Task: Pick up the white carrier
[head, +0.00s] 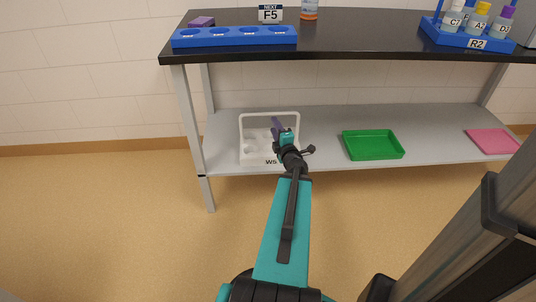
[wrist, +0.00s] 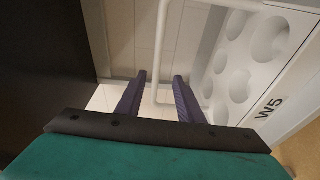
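The white carrier (head: 252,157) stands upright on the grey lower shelf, at its left part. It has a tall hoop handle, round holes in its top and a W5 label on its front; it also shows at the right of the wrist view (wrist: 278,86). My gripper (head: 276,124) is in front of the handle in the head view and hides part of the carrier. In the wrist view my gripper (wrist: 160,75) is open, with its two purple fingers apart. A white handle bar runs down the picture between them, with gaps on both sides; contact does not show.
The dark worktop (head: 350,35) lies above the shelf (head: 320,132). A green tray (head: 373,145) and a pink tray (head: 493,141) lie to the right of the carrier. A blue holder (head: 235,37) and a blue R2 rack (head: 468,38) stand on the worktop.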

